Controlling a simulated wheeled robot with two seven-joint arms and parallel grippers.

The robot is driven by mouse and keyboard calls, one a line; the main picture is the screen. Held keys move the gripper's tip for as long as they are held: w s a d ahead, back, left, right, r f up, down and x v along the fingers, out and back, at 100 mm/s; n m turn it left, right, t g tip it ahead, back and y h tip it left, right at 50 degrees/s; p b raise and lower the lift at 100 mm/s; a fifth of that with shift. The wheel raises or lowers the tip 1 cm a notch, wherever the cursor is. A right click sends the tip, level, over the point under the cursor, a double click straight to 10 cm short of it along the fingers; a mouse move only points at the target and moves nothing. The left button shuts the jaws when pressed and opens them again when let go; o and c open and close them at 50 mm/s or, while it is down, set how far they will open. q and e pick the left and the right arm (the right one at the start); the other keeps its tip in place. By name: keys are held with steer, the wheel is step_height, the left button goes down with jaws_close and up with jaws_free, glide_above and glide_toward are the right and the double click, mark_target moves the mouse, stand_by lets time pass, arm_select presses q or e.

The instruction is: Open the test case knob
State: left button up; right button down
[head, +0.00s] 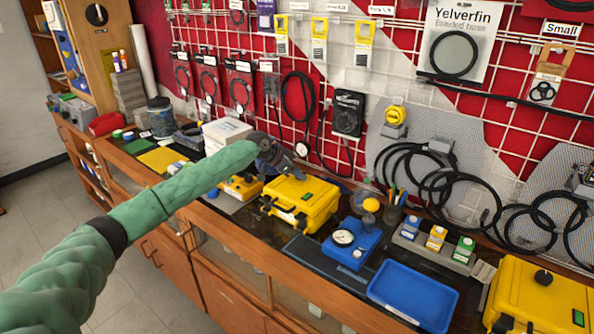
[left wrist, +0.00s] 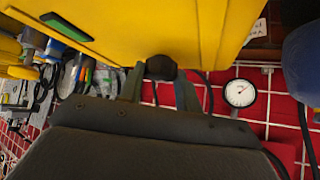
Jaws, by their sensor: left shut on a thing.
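The yellow test case (head: 312,208) stands on the bench in the middle of the head view, with a small green label on its top. It fills the upper part of the left wrist view (left wrist: 150,25), where its green label also shows. My left gripper (head: 281,164) is at the back left edge of the case top. In the left wrist view its fingers (left wrist: 160,85) are on either side of the dark round knob (left wrist: 161,67), shut on it. The gripper hides the knob in the head view. My right gripper is in neither view.
A blue regulator unit with a gauge (head: 352,243) and a blue tray (head: 413,296) are right of the case. A second yellow case (head: 555,301) with a black knob stands far right. A white box (head: 227,132) and hanging hoses (head: 297,95) are behind.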

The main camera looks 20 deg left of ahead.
arm_select(q)
steer(key=n+t+y+p, duration=0.1)
steer(key=n, duration=0.1)
steer(key=n+y+p, duration=0.1)
steer(key=n+t+y+p, duration=0.1)
steer(key=n+p, duration=0.1)
steer(key=shift+s+d+r+n+t, duration=0.15)
steer(key=shift+d+r+n+t, duration=0.1)
steer(key=shift+d+n+t, duration=0.1)
steer(key=n+y+p, duration=0.1)
steer(key=n+y, duration=0.1)
steer(key=shift+d+n+t+y, duration=0.15)
steer(key=shift+n+t+y, duration=0.1)
steer(key=shift+n+y, duration=0.1)
steer(key=shift+d+f+n+y+p, duration=0.15)
steer(key=shift+n+y+p, duration=0.35)
steer(key=shift+n, duration=0.4)
steer(key=shift+n+y, duration=0.75)
steer(key=shift+n, duration=0.05)
steer(key=shift+n+g+y, duration=0.4)
steer(key=shift+n+y, duration=0.7)
steer(key=shift+n, duration=0.4)
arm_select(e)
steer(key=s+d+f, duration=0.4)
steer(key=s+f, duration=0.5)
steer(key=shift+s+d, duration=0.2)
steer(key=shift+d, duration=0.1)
arm_select(q)
steer(key=o, duration=1)
steer(key=shift+f, duration=0.1)
